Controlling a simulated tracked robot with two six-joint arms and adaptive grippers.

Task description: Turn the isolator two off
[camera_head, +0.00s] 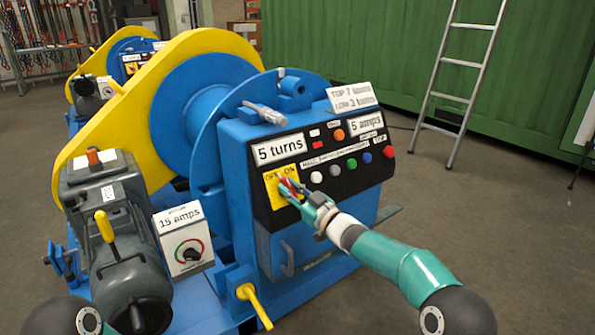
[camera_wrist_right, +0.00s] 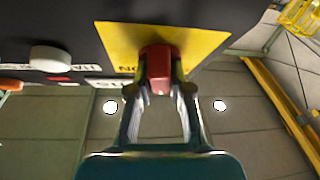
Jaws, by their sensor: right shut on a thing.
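A red isolator knob (camera_head: 287,187) sits on a yellow plate (camera_head: 271,181) marked OFF and ON, at the left of the black panel on the blue control box. My right gripper (camera_head: 295,192) is shut on this knob and hides much of it. In the right wrist view, the red knob (camera_wrist_right: 157,68) is between the two fingertips, in front of the yellow plate (camera_wrist_right: 190,43). The exact angle of the knob is hard to tell. No marking on the knob shows whether it is number two. My left gripper is out of view.
Several coloured buttons (camera_head: 334,170) stand close to the right of the knob. A grey motor (camera_head: 115,220) with a yellow lever and a dial box (camera_head: 184,240) stand at the left. A second similar machine is behind. A ladder (camera_head: 460,80) leans on the green container.

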